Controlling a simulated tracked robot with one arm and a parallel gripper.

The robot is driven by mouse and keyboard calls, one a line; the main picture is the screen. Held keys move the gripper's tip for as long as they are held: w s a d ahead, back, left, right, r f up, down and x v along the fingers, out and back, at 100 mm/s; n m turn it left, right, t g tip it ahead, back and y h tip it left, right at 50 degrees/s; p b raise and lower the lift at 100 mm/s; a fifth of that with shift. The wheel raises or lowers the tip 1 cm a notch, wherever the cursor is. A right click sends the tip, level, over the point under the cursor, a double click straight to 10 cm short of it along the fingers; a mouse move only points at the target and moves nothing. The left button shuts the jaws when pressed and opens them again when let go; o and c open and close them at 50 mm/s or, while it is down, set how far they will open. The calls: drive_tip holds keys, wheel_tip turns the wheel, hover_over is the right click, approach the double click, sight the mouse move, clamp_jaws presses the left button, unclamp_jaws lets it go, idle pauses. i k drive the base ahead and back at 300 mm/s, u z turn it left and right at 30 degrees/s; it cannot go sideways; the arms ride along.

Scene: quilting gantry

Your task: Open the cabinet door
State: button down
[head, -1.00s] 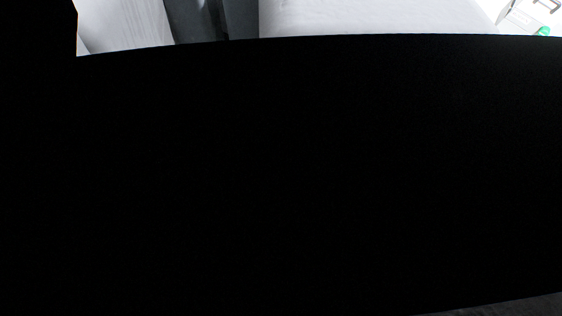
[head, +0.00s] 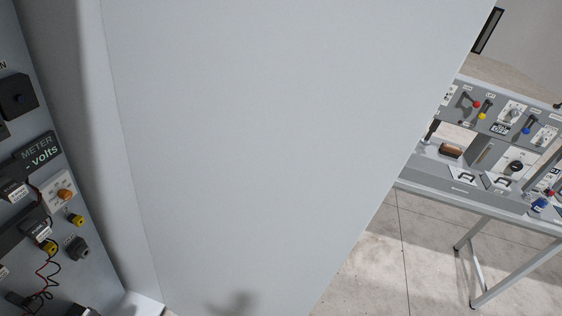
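A large plain light-grey panel (head: 290,130), which looks like the cabinet door, fills the middle of the head view. It stands swung out, with its left edge along a narrow grey side wall (head: 75,110). Left of that, the cabinet's equipment panel (head: 20,150) shows uncovered, with a "METER - volts" label (head: 38,150), black boxes, an orange knob (head: 64,194) and red and black wires. No handle shows on the visible face of the door. My gripper is not in view; a small dark shadow falls low on the door.
At the right, beyond the door's edge, a grey bench (head: 480,190) carries a control panel (head: 500,115) with several coloured levers and switches. Bare concrete floor (head: 375,270) lies between the door and the bench.

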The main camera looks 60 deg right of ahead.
sight(263, 139)
drive_tip(key=z, duration=0.1)
drive_tip(key=k, duration=0.75)
drive_tip(key=z, duration=1)
drive_tip(key=i, duration=0.5)
drive_tip(key=u, duration=0.05)
